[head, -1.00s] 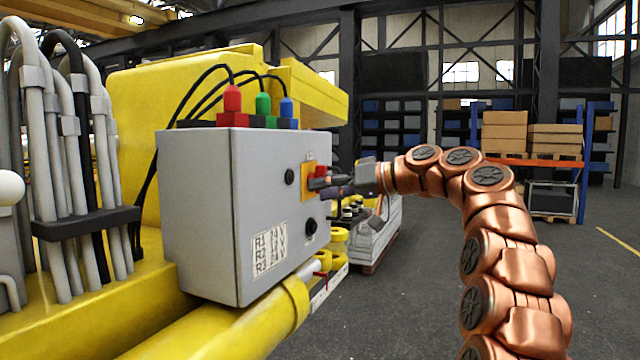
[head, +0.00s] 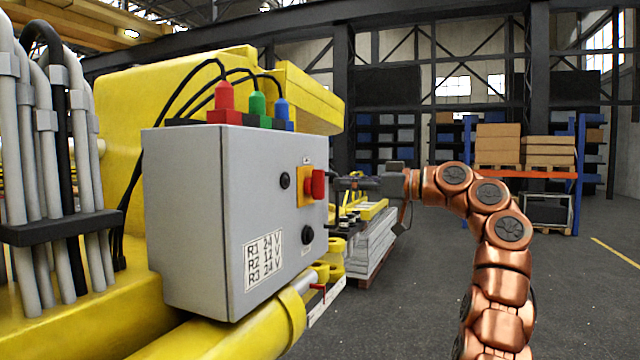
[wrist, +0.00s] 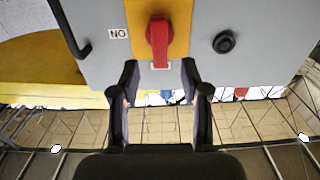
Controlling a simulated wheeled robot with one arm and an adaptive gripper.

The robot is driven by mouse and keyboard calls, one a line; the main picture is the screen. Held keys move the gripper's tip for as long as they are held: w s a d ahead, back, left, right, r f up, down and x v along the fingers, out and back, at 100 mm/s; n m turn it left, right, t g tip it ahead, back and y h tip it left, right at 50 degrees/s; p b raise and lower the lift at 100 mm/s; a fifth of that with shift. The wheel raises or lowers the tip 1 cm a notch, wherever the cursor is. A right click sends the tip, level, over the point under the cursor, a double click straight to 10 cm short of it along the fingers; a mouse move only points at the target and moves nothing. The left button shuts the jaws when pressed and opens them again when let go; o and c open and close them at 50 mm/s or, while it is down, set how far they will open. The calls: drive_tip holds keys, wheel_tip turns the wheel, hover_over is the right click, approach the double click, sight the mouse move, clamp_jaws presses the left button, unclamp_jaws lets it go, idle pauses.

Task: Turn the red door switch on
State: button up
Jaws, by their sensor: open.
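The red switch knob (head: 317,184) sits on a yellow plate (head: 304,192) on the side face of the grey control box (head: 190,210). In the wrist view the knob (wrist: 158,38) is long and upright on its yellow plate (wrist: 180,28). A small label (wrist: 118,34) beside the plate reads "NO", and a pale tag lies at the knob's lower end. My gripper (head: 345,184) is open and empty, a short way right of the knob in the head view. In the wrist view its two fingers (wrist: 160,75) are spread below the knob, apart from it.
Red, green and blue plugs (head: 222,100) with black cables stand on the box. A yellow beam (head: 240,325) runs beneath it. The floor at right is clear, with a shelf rack (head: 525,172) behind.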

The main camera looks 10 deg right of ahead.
sight(324, 182)
drive_tip(key=p+x, duration=0.1)
drive_tip(key=x, duration=0.6)
drive_tip(key=shift+p, duration=0.3)
drive_tip(key=c, duration=0.8)
